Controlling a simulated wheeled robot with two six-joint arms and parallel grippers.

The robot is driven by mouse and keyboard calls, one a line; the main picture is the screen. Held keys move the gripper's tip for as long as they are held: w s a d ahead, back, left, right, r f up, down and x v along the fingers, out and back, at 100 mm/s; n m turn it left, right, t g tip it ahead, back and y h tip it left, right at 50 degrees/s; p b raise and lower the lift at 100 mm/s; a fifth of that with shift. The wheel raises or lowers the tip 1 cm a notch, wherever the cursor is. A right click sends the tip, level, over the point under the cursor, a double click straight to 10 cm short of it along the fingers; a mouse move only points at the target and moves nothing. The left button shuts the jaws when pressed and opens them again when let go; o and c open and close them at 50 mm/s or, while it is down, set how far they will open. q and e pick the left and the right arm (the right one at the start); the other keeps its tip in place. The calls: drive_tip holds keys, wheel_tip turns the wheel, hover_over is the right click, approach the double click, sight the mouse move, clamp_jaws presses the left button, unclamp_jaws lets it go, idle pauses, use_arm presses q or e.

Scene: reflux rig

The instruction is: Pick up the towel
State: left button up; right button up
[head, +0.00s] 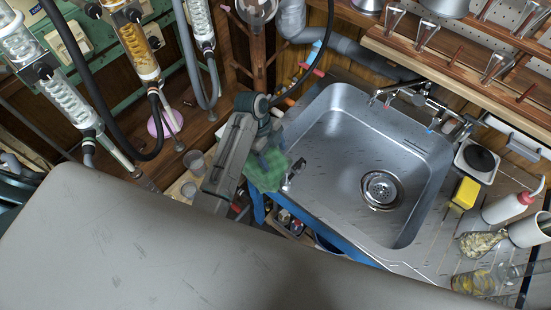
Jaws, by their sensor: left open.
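A green checkered towel (266,173) hangs at the left edge of the steel sink (330,113), draped over the rim. My left gripper (273,158) is just above the towel and overlaps its upper part in the head view. Its jaws are open. I cannot tell whether the fingers touch the cloth, and the arm and gripper hide part of it. My right gripper is not in view.
A yellow sponge (465,193), a white wash bottle (506,207) and glassware stand right of the sink. A tap (420,98) is behind it. Glass condensers (137,50) and hoses hang at upper left. A large grey surface (150,245) fills the foreground.

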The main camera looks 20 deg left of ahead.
use_arm(q)
drive_tip(key=shift+b+x, duration=0.5)
drive_tip(key=shift+x, duration=0.9)
drive_tip(key=c, duration=0.9)
drive_tip(key=shift+f, duration=0.15)
drive_tip(key=shift+c, duration=1.3)
drive_tip(key=shift+o, duration=0.7)
drive_tip(key=shift+s, duration=0.15)
